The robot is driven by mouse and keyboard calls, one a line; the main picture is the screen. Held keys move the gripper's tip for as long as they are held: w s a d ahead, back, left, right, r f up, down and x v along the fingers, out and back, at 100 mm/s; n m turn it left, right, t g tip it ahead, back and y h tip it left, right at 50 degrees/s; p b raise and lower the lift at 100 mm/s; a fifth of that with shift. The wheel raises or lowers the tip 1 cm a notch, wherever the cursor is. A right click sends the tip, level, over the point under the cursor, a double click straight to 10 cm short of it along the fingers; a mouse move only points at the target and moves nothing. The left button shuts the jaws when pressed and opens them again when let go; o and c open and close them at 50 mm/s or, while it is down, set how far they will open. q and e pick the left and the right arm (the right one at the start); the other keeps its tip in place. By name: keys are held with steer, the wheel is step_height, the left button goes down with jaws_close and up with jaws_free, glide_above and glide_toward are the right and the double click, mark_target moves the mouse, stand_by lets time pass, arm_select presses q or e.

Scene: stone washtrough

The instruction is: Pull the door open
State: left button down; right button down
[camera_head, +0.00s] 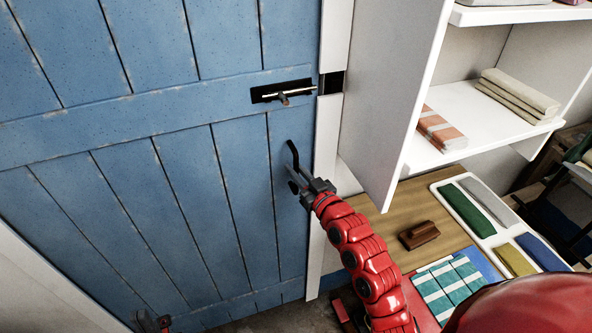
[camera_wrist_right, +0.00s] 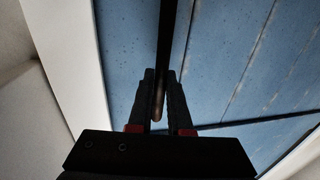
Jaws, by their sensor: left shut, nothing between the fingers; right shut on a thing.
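The blue plank door (camera_head: 180,180) fills the left of the head view and looks about flush with its white frame (camera_head: 322,200). A black handle (camera_head: 292,152) stands near its right edge. It also shows as a dark bar in the right wrist view (camera_wrist_right: 167,45). My right gripper (camera_head: 299,184) is shut on the lower part of this handle, with one finger on either side. Above is a bolt (camera_head: 284,92) on a black plate; its rod points toward a dark keeper on the frame. My left gripper (camera_head: 152,323) is shut and empty at the bottom edge, low by the door.
A white shelf unit (camera_head: 390,90) with folded cloths stands right of the door. Below it, a wooden top (camera_head: 440,215) holds a brown brush (camera_head: 419,235), a white tray (camera_head: 447,190) of coloured cloths and a striped cloth (camera_head: 450,288). A pale wall (camera_head: 50,290) is at lower left.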

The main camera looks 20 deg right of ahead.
steer(key=shift+w+f, duration=0.1)
steer(key=shift+w, duration=0.05)
steer(key=d+b+x, duration=0.2)
steer(key=b+x, duration=0.6)
steer(key=x, duration=0.1)
steer(key=w+d+b+x, duration=0.1)
steer(key=d+b+x, duration=0.1)
steer(key=b+x, duration=0.6)
steer(key=shift+w+a, duration=0.3)
steer(key=shift+w, duration=0.2)
steer(key=c, duration=0.8)
jaws_free()
steer(key=shift+c, duration=0.2)
steer(key=shift+a, duration=0.15)
